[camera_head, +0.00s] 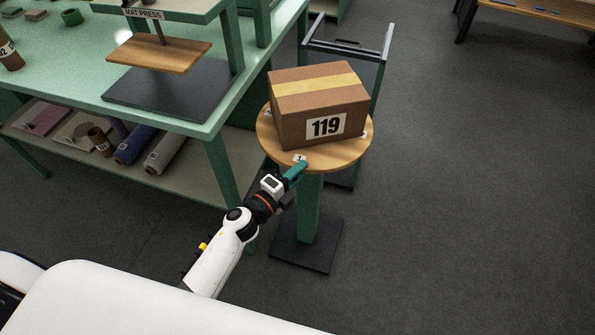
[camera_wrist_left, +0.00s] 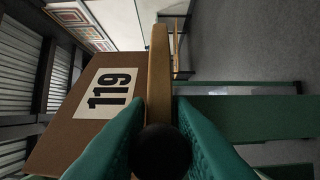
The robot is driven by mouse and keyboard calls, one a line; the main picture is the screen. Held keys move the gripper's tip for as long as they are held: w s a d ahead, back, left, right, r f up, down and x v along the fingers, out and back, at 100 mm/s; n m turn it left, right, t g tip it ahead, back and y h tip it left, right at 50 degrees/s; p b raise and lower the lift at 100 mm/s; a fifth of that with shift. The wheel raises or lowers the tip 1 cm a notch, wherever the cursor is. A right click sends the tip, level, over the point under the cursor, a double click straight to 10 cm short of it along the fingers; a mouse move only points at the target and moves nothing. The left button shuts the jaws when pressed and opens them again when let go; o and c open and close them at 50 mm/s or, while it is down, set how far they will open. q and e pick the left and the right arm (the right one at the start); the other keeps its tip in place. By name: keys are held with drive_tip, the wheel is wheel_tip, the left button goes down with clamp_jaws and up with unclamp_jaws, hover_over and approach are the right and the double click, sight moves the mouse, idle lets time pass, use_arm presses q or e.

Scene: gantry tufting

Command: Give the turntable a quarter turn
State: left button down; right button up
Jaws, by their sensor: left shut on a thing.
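The turntable (camera_head: 343,157) is a round wooden disc on a green post with a dark square foot. A brown carton (camera_head: 318,104) labelled 119 sits on it, its label facing the front. A small tag reading 1 (camera_head: 299,158) lies at the disc's near rim. My left gripper (camera_head: 297,171) is at this near rim, just below the tag. In the left wrist view its green fingers (camera_wrist_left: 160,140) are shut around a black round knob (camera_wrist_left: 160,152) in front of the disc's edge (camera_wrist_left: 158,70). The knob is hidden in the head view. My right gripper is not in view.
A green workbench (camera_head: 85,70) with a mat press (camera_head: 160,54) stands to the left, its corner close to the turntable. Rolls (camera_head: 135,145) lie on its lower shelf. A dark-framed cart (camera_head: 348,48) stands just behind the turntable. The floor on the right is clear.

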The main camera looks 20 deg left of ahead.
sight(272, 157)
use_arm(q)
drive_tip(key=shift+a, duration=0.15)
drive_tip(key=w+a+m+g+h+b, duration=0.2)
drive_tip(key=a+m+g+h+b, duration=0.3)
drive_tip(key=a+m+h+b, duration=0.1)
drive_tip(key=shift+a+g+h, duration=0.4)
drive_tip(key=shift+a+h, duration=0.2)
drive_tip(key=shift+a, duration=0.5)
drive_tip(key=shift+w+a+f, duration=0.1)
drive_tip(key=c, duration=1.3)
unclamp_jaws()
drive_tip(key=shift+o, duration=0.2)
drive_tip(key=shift+a, duration=0.1)
